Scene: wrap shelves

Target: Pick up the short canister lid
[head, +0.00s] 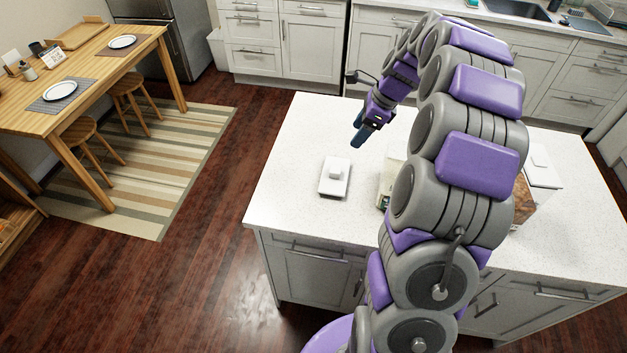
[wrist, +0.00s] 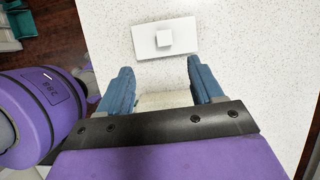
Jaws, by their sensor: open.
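The short canister lid (head: 335,177) is a white, flat rectangular piece with a small raised block as its knob. It lies flat on the white speckled counter (head: 300,140), near its left part. In the wrist view the lid (wrist: 164,38) is ahead of the fingertips, near the top of the picture. My gripper (head: 362,130) has blue fingers and is above the counter, just behind and right of the lid in the head view. In the wrist view my gripper (wrist: 157,78) is open, with its fingers apart and not touching the lid.
Canisters on the counter are partly hidden behind my arm; one with a white lid (head: 541,165) shows at the right. A pale surface (wrist: 163,101) lies below the fingers in the wrist view. The counter left of the lid is clear. A wooden table (head: 75,85) stands far left.

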